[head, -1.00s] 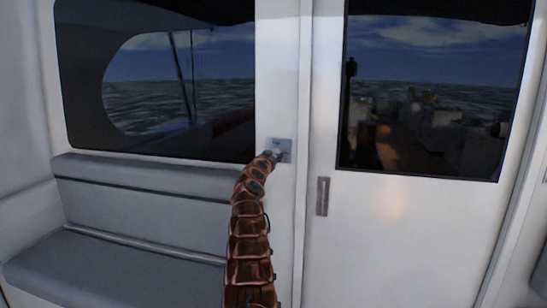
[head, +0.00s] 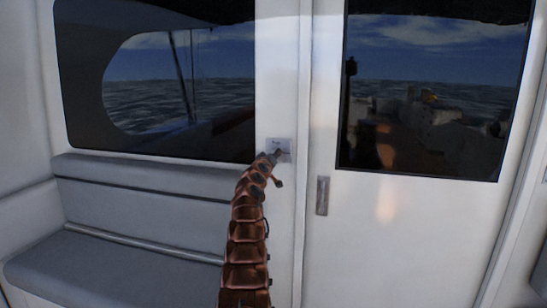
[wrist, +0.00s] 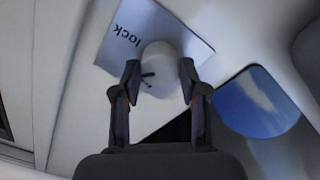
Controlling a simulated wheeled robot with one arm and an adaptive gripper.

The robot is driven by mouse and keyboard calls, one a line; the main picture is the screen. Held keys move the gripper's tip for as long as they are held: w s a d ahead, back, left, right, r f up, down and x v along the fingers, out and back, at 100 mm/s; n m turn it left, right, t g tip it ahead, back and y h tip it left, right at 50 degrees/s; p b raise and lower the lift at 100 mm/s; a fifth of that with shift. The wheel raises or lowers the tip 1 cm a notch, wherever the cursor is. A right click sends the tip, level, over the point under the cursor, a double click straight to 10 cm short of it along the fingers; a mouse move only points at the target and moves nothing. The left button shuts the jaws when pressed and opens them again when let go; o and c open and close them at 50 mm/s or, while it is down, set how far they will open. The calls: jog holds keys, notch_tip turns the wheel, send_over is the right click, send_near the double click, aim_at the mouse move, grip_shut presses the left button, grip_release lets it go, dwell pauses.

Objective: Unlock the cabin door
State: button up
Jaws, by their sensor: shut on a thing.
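The white cabin door (head: 410,235) stands closed at the right in the head view, with a dark window and a recessed vertical handle (head: 322,196). A small pale lock plate (head: 283,144) is on the wall post just left of the door. In the wrist view the plate (wrist: 118,38) bears the word "lock" and a round white knob (wrist: 160,58). My gripper (wrist: 160,82) has its two fingers on either side of the knob and is shut on it. In the head view my gripper (head: 277,157) is at the plate, with the knob hidden.
A grey padded bench (head: 120,260) lines the wall at the left, below a large window (head: 155,85). The space in front of the door is clear. My segmented arm rises from below, left of the door handle.

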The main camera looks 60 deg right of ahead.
jog(key=shift+n, duration=4.1)
jog(key=shift+t, duration=0.3)
jog(key=o, duration=1.1)
jog(key=shift+o, duration=0.2)
jog(key=shift+a, duration=0.1)
jog(key=v, duration=0.7)
